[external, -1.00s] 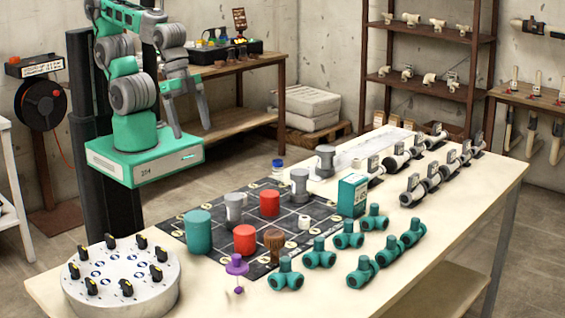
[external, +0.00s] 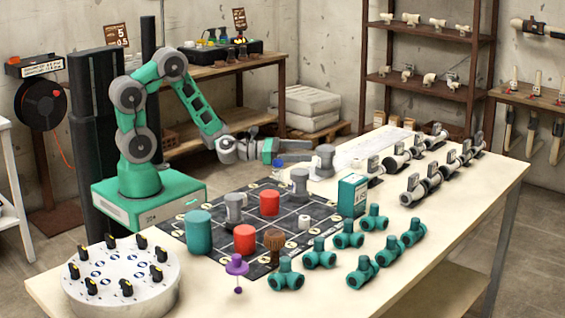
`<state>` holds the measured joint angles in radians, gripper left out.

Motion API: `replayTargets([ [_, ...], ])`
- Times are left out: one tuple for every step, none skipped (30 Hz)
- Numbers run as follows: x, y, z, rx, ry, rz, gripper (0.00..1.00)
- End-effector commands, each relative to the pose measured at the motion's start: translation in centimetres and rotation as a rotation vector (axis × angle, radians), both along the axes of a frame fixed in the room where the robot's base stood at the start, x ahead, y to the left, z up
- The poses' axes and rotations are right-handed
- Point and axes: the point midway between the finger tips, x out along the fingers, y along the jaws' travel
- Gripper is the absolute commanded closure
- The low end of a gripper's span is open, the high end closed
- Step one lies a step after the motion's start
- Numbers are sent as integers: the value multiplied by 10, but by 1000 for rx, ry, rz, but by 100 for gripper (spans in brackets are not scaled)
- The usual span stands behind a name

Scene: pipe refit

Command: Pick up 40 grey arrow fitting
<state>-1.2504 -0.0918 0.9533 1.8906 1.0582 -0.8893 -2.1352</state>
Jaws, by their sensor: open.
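Three grey fittings stand upright on the long pale table: one (external: 234,208) on the left of the dark grid mat, one (external: 299,185) at the mat's far right, and one (external: 325,162) beyond the mat. Any arrow or number on them is too small to read, so I cannot tell which is the 40 grey arrow fitting. My gripper (external: 274,150) is open and empty, above the table's far edge, left of the farthest grey fitting and apart from it. Its fingers are small in view.
The grid mat (external: 188,236) also holds a teal cylinder (external: 198,232), red cylinders (external: 270,203) and a brown piece (external: 274,243). A small blue-capped bottle (external: 278,169) is just below my gripper. A teal box (external: 352,194) and several teal fittings (external: 348,235) stand to the right.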

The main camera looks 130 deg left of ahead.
Motion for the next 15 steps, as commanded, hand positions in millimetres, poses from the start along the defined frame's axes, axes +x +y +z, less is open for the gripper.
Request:
replayTargets([
  [-3,-1,-1,-39,-23,5,17],
  [-2,-1,-3,-54,-33,5,17],
  [0,0,-3,-63,-39,4,17],
  [3,2,-4,-67,-42,4,17],
  [7,5,-4,-66,-40,3,17],
  [12,8,-3,-64,-40,2,17],
  [15,11,-4,-64,-38,3,17],
  [18,14,-3,-63,-40,3,17],
  [23,17,-3,-62,-38,2,17],
  [26,21,-3,-62,-38,2,17],
  [30,24,-2,-61,-38,2,17],
  [36,30,-2,-60,-36,1,17],
  [40,34,-2,-60,-36,1,17],
  [45,37,-2,-61,-37,1,17],
  [50,41,-3,-60,-36,0,17],
])
